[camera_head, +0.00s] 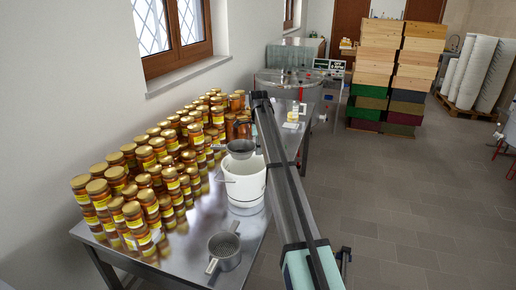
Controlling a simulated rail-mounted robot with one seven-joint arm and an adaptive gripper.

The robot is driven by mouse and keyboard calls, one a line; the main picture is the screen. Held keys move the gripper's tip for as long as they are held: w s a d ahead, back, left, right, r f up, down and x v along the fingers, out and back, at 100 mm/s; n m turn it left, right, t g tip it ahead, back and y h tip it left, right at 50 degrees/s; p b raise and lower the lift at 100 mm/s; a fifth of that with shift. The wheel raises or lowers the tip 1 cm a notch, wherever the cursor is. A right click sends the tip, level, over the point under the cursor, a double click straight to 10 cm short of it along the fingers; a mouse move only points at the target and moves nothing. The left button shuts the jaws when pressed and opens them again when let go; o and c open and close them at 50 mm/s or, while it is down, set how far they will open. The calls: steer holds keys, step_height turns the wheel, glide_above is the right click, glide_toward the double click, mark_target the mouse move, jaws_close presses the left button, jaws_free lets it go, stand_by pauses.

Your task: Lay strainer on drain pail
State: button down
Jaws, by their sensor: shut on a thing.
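The white pail (245,190) stands upright on the metal table, its right side partly covered by my arm. A dark round strainer (241,149) is at the top of the pail, over the back part of its mouth, with a handle pointing left. I cannot tell whether it touches the rim or hangs just above it. A second, grey metal strainer (224,251) with handles sits on the table in front of the pail. My arm runs from the lower right up past the pail.
Many honey jars (140,180) with gold lids crowd the left of the metal table (188,247), close to the pail. A round steel tank (285,78) stands behind. Stacked wooden boxes (390,60) are farther back.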

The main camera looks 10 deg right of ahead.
steer(key=shift+w+d+m, duration=0.25)
steer(key=shift+d+m, duration=0.15)
steer(key=shift+m, duration=0.3)
steer(key=shift+d+m, duration=0.15)
steer(key=shift+m, duration=0.25)
steer(key=shift+a+m, duration=0.2)
steer(key=shift+m, duration=0.3)
step_height(320, 180, down, 8)
steer(key=b, duration=0.3)
steer(key=shift+f, duration=0.25)
steer(key=c, duration=0.8)
jaws_free()
step_height(320, 180, up, 12)
steer(key=shift+r, duration=0.1)
